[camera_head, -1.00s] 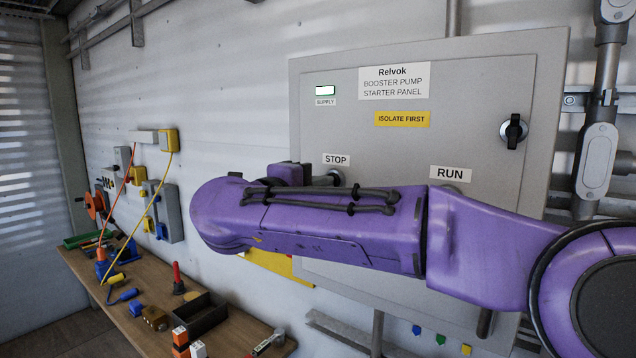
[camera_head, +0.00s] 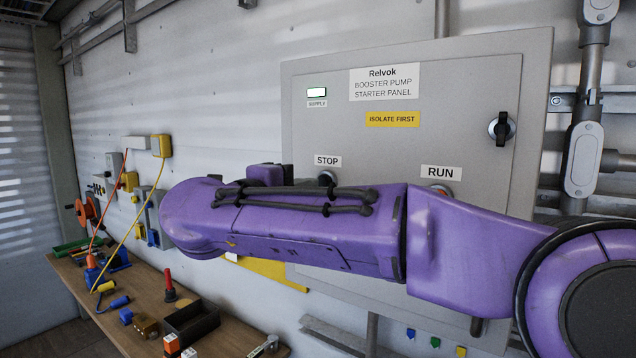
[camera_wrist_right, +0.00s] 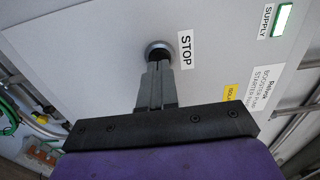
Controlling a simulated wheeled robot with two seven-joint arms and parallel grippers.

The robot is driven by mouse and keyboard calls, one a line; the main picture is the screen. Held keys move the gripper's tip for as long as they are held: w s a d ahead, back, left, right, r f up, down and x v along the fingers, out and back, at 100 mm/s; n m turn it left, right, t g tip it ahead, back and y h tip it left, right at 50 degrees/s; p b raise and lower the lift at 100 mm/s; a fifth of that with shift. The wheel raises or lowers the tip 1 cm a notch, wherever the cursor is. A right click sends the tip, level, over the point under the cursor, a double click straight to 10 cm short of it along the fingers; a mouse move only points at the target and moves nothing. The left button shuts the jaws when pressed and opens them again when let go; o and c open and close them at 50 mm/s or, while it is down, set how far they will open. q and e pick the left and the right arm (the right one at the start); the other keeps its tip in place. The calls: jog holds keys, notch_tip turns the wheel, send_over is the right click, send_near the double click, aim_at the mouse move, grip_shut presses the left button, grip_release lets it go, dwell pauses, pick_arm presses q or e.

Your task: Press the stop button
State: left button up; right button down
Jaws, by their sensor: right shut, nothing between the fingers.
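The stop button, under the STOP label (camera_head: 327,161) on the grey starter panel (camera_head: 450,110), shows only in part in the head view (camera_head: 327,178), above my purple right forearm. In the right wrist view the button (camera_wrist_right: 158,48) is dark with a pale metal ring, left of the STOP label. My right gripper (camera_wrist_right: 156,70) is shut and empty, with its fingertips overlapping the button's lower edge in the picture. I cannot tell whether they touch it. In the head view the forearm hides the fingers. My left gripper is not in view.
The RUN label (camera_head: 441,173) has a partly hidden button below it. A black rotary handle (camera_head: 501,128) is on the panel's right, and the supply lamp (camera_head: 316,92) is lit. A wooden bench (camera_head: 140,310) with tools stands at lower left. Conduit (camera_head: 583,160) runs at right.

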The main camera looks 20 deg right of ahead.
jog(key=b+v, duration=0.3)
jog(key=v, duration=0.7)
jog(key=shift+s+a+b, duration=0.2)
jog(key=shift+s+b, duration=0.05)
jog(key=shift+b, duration=0.1)
jog(key=shift+w, duration=0.15)
